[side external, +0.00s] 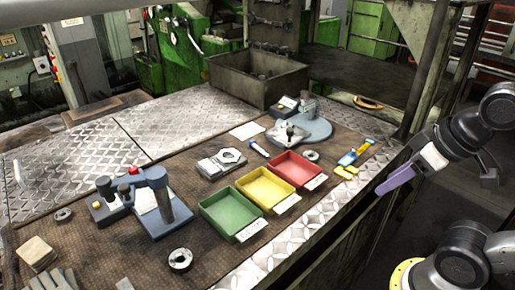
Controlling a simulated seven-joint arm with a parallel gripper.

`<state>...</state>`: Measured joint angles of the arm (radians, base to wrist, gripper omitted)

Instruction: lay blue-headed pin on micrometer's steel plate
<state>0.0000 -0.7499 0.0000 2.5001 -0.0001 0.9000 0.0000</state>
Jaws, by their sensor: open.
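A small pin with a blue head (259,149) lies on the brown mat, left of the red tray. Two bench instruments could be the micrometer. One has a round blue-grey base (315,129) and a pale steel plate (285,134) at its left. The other has a blue-grey base (163,220), a post, a red knob and a light plate (145,200). I cannot tell which is meant. My gripper (393,181) is at the right, beyond the bench edge, apart from the pin and both instruments. It is open and appears empty; its fingertips are hard to make out.
Green (229,213), yellow (265,188) and red (296,170) trays stand in a row near the front edge. A flat metal fixture (221,164) lies behind them. A blue-and-yellow tool (352,158) lies right. Metal rings and a dark bin (258,80) are also present.

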